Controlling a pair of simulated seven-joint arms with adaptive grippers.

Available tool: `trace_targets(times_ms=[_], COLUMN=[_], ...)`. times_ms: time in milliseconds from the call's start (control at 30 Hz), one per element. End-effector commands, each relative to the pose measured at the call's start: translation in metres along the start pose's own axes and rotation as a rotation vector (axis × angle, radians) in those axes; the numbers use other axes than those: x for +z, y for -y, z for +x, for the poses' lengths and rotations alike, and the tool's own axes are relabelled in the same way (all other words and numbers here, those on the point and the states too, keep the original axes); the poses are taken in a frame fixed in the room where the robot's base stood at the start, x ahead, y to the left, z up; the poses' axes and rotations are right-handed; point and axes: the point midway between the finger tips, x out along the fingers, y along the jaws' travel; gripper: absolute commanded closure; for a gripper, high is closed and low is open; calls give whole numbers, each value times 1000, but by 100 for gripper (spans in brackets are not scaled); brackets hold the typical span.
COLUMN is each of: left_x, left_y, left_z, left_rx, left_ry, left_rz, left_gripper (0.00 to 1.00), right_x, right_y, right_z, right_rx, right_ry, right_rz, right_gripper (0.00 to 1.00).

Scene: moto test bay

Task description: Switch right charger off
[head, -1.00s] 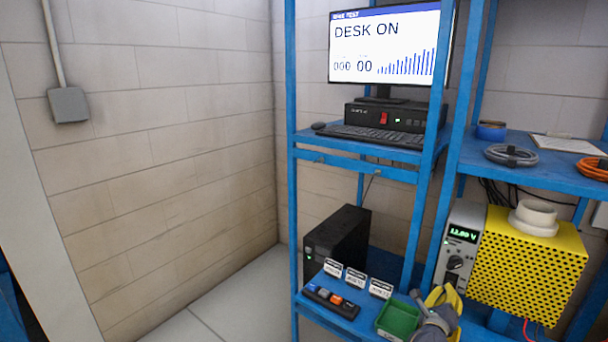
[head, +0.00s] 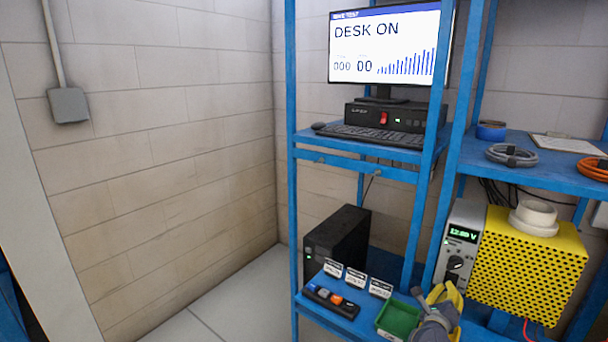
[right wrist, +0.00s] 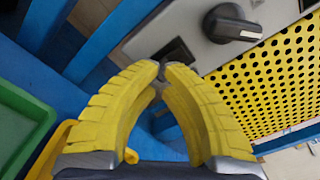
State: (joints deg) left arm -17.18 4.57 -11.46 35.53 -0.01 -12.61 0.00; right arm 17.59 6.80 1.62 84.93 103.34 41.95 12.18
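The charger on the right is a yellow perforated box (head: 528,262) with a grey front panel (head: 465,221). Its lit green display (head: 462,234) shows a voltage, and a black knob (head: 455,263) sits below it. The knob also shows in the right wrist view (right wrist: 232,24), with a dark rocker switch (right wrist: 176,54) below it. My right gripper (head: 446,289) is in front of the panel's lower part. In the right wrist view its yellow fingers (right wrist: 162,74) meet at the tips, just short of the rocker, with nothing between them. Whether they touch the panel is unclear. My left gripper is out of view.
A green bin (head: 398,320) stands left of my right gripper. A black box (head: 337,240), small label cards (head: 356,277) and a button strip (head: 331,302) share the lower shelf. A blue shelf post (head: 430,180) rises left of the charger. A monitor (head: 384,45) reads "DESK ON".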

Motion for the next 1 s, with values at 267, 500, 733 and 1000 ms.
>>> trace_targets(times_ms=[267, 500, 733, 1000], left_x=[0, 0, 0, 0], left_y=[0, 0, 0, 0], left_z=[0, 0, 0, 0], left_rx=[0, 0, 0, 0], left_ry=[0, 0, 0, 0], left_rz=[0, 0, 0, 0], left_gripper=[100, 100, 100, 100], right_x=[0, 0, 0, 0], right_y=[0, 0, 0, 0], right_z=[3, 5, 8, 10], right_rx=[-1, -1, 0, 0], right_ry=[1, 1, 1, 0], right_rz=[0, 0, 0, -1], right_gripper=[100, 100, 100, 100])
